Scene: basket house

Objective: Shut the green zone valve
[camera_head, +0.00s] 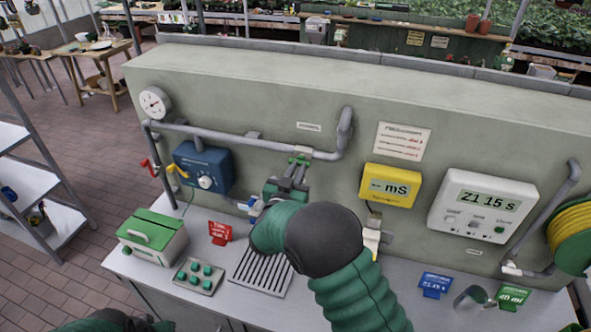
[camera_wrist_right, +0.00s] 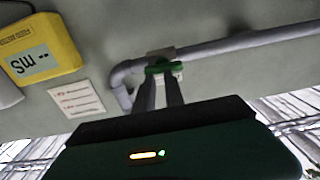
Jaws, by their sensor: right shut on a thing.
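The green zone valve (camera_head: 299,160) sits on the grey pipe on the front of the pale wall. Its green handle also shows in the right wrist view (camera_wrist_right: 163,68), lying roughly along the pipe by a bend. My right gripper (camera_head: 294,170) reaches up to the handle, and its two dark fingers (camera_wrist_right: 162,92) are shut on it. The fingertips hide part of the handle. My right forearm covers the area below. A piece of my left arm shows at the lower left edge of the head view, but its gripper is out of sight.
A red-handled valve (camera_head: 147,166) and a yellow lever (camera_head: 178,170) are at the left, next to a blue controller box (camera_head: 203,168). A yellow meter (camera_head: 389,186) and a white timer (camera_head: 482,208) hang at the right. A green-topped box (camera_head: 152,238) and a button panel (camera_head: 198,276) stand on the bench.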

